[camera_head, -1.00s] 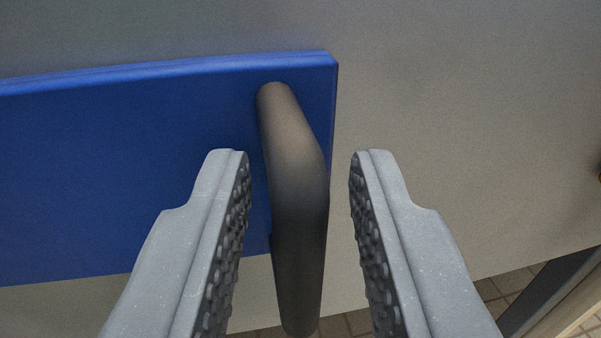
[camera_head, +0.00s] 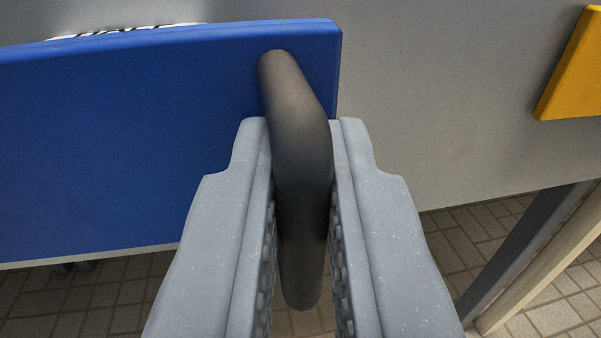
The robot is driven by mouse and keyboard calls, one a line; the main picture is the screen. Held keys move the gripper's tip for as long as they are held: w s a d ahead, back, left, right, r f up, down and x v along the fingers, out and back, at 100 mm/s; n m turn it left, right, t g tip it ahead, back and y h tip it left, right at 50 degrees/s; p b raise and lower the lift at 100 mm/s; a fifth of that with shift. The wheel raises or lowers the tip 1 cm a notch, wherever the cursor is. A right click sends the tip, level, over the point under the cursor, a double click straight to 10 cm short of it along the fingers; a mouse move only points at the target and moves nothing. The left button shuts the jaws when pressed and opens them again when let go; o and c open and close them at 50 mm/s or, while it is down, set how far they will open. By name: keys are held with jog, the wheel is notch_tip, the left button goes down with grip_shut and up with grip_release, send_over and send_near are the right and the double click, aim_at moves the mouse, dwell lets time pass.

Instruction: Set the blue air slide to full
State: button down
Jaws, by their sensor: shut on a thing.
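The blue air slide (camera_head: 120,150) is a flat blue plate that fills the left half of the view. A dark, rounded handle (camera_head: 292,110) stands out from it near its right edge. My gripper (camera_head: 303,125) is shut on this handle, with one grey, studded finger on each side. The handle's upper end meets the blue plate and its lower end reaches down between the fingers. The left finger hides part of the plate's lower right area.
A grey panel (camera_head: 430,100) lies behind the slide and runs to the right. A yellow plate (camera_head: 575,75) sits on it at the right edge. Below are a tiled floor (camera_head: 120,295) and slanted posts (camera_head: 530,255) at the lower right. A black-and-white marking shows above the slide's top edge.

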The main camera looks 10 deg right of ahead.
jog(key=s+p, duration=0.1)
jog(key=s, duration=0.3)
jog(key=shift+d, duration=0.1)
jog(key=shift+f, duration=0.1)
jog(key=c, duration=1.6)
grip_release()
jog(key=shift+s, duration=0.15)
jog(key=s+a+p, duration=0.2)
jog(key=s+p, duration=0.1)
jog(key=s, duration=1)
jog(key=shift+s+a, duration=0.15)
jog(key=shift+s, duration=0.15)
